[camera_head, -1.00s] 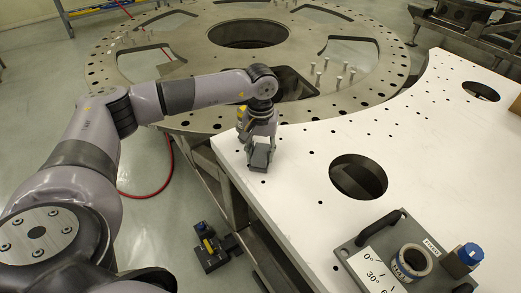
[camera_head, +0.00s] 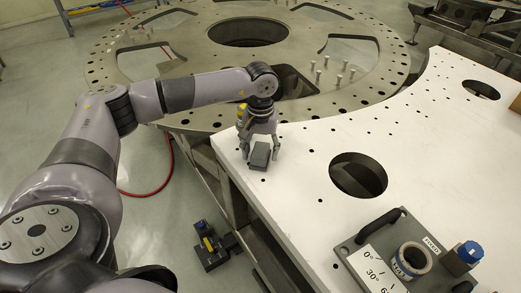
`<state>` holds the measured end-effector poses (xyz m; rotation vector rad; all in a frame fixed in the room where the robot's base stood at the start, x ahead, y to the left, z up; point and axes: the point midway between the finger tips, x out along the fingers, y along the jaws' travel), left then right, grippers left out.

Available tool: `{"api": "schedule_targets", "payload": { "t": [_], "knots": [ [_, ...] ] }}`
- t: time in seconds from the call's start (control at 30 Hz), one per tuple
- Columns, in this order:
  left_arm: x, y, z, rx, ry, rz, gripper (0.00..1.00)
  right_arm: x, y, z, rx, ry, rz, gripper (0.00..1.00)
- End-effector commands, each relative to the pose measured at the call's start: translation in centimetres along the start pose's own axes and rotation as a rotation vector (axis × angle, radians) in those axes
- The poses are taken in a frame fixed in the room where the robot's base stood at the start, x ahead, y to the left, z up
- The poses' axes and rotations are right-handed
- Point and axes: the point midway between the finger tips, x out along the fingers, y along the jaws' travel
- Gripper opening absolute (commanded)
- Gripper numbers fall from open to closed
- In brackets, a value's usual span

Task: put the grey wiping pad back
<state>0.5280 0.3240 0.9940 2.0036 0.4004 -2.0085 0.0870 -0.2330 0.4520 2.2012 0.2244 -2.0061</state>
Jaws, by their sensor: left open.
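The grey wiping pad (camera_head: 259,156) is a small dark grey block on the near left corner of the white table top (camera_head: 300,190). My left gripper (camera_head: 259,150) is right above and around it, pointing down. Its fingers are spread open, one to each side of the pad. Whether a finger touches the pad cannot be told. My right gripper is not in view.
A round hole (camera_head: 358,175) opens in the white top. The large turret plate (camera_head: 105,75) with upright pins stands behind.

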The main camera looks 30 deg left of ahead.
Motion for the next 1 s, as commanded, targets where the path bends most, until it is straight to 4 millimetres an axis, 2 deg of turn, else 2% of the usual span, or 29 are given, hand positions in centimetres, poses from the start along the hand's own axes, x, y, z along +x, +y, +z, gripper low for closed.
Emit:
{"api": "schedule_targets", "payload": {
  "t": [0.17, 0.3, 0.53, 0.73, 1.0],
  "knots": [
    [-2.8, 0.0, -0.1, -0.001, 0.006, 0.003, 0.56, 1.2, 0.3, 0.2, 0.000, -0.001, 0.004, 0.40],
    [-6.0, 0.1, -0.1, 0.000, 0.007, 0.004, 0.56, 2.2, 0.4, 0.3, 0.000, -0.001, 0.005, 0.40],
    [-10.3, 0.1, -0.1, 0.000, 0.004, 0.003, 0.56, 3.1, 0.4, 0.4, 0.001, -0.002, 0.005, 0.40],
    [-11.9, 0.0, 0.0, 0.000, 0.002, 0.001, 0.56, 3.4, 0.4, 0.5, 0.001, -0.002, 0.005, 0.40],
    [-12.1, 0.0, 0.0, 0.000, 0.001, 0.001, 0.56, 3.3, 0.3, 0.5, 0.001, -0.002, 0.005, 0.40]
  ]
}}
